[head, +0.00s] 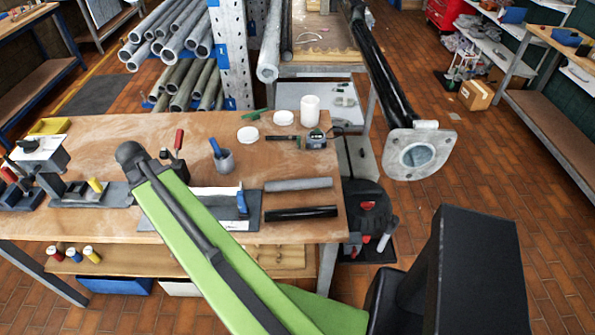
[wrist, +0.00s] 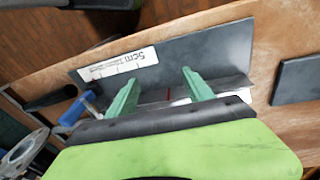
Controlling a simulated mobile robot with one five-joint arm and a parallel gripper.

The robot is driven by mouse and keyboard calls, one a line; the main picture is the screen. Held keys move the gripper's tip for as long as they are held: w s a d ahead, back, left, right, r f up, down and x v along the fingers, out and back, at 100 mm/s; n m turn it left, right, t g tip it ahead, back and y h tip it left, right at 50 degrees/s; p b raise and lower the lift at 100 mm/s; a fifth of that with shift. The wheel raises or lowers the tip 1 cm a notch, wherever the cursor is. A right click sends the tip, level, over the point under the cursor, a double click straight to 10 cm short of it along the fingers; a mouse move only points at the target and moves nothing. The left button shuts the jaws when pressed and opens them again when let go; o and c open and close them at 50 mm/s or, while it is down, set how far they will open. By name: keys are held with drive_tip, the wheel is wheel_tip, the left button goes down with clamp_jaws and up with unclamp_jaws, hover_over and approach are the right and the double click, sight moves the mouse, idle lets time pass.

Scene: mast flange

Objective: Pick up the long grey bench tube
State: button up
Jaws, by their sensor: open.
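The long grey bench tube (head: 298,184) lies flat on the right part of the wooden bench in the head view, roughly parallel to a black tube (head: 301,213) in front of it. I cannot make out the grey tube in the wrist view. The black tube shows there at the left (wrist: 50,97). My gripper (wrist: 161,73) is open, its green fingers apart over a dark plate with a 5 cm scale, with nothing seen held. In the head view my green arm crosses the bench, and I cannot make out the fingers.
A blue-handled clamp (head: 242,201) stands on the plate (head: 255,208), left of the tubes. A grey cup (head: 223,160), a white jar (head: 310,111) and a tool (head: 312,141) stand behind. A flanged mast (head: 418,160) hangs right of the bench.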

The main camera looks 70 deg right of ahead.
drive_tip(key=s+d+r+m+g+p, duration=0.1)
drive_tip(key=s+d+r+m+p, duration=0.4)
drive_tip(key=s+d+m, duration=0.75)
drive_tip(key=m+g, duration=0.2)
drive_tip(key=m, duration=0.2)
approach(295, 181)
drive_tip(key=b+x, duration=0.2)
drive_tip(key=b, duration=0.3)
drive_tip(key=b+x, duration=0.3)
drive_tip(key=b, duration=0.3)
drive_tip(key=shift+w+a+f, duration=0.1)
drive_tip(key=shift+a+f, duration=0.1)
drive_tip(key=shift+f, duration=0.05)
drive_tip(key=b+x, duration=0.5)
drive_tip(key=shift+d+f, duration=0.2)
drive_tip(key=shift+d, duration=0.1)
drive_tip(key=shift+r, duration=0.2)
clamp_jaws()
